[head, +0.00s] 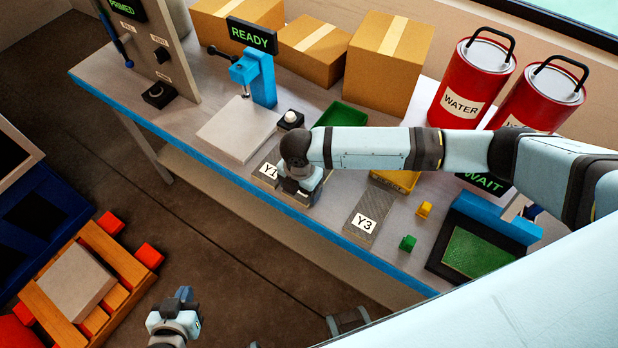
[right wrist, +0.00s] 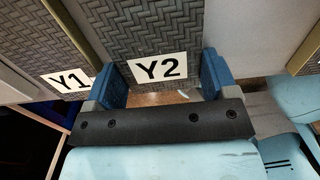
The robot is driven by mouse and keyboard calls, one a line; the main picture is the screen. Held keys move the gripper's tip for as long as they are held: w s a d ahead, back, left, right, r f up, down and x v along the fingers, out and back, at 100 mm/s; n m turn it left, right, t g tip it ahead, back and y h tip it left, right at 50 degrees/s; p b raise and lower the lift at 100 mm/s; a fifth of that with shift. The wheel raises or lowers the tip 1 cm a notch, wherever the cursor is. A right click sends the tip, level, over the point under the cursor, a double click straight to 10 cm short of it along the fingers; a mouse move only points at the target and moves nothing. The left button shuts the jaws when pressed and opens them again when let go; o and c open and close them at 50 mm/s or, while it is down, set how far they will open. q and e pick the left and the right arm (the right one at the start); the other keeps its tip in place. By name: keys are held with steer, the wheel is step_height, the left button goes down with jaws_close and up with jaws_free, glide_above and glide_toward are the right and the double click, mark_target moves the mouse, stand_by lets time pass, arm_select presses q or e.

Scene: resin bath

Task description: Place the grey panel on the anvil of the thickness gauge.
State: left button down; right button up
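The thickness gauge (head: 254,75) is a blue stand with a lit READY sign. A pale flat square plate (head: 238,130) lies at its foot; I cannot tell whether this is the bare anvil or a panel on it. A plain grey square panel (head: 72,283) lies on an orange slatted rack at the lower left. My right gripper (head: 300,193) is low over the bench at the Y2 panel. In the right wrist view its fingers (right wrist: 162,80) are wide apart beside the Y2 label (right wrist: 158,68), with no clear grip. My left gripper (head: 178,312) hangs over the floor, fingers unclear.
Woven panels Y1 (head: 266,171) and Y3 (head: 366,214) lie on the bench beside Y2. Green and yellow blocks, a green tray (head: 342,114), cardboard boxes (head: 388,60) and red drums (head: 473,75) stand around. The floor between rack and bench is clear.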

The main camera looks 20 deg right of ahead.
steer(key=shift+r, duration=0.1)
step_height(320, 180, up, 20)
steer(key=d+r+m+p, duration=0.1)
steer(key=d+m, duration=0.2)
steer(key=m, duration=0.5)
steer(key=d+r+m+p, duration=0.1)
steer(key=d+m, duration=0.3)
steer(key=m, duration=0.5)
steer(key=d+r+m+p, duration=0.1)
steer(key=d+m+p, duration=0.2)
steer(key=m, duration=0.5)
steer(key=shift+d+r+m, duration=0.3)
steer(key=shift+d+r, duration=0.1)
steer(key=shift+d, duration=0.35)
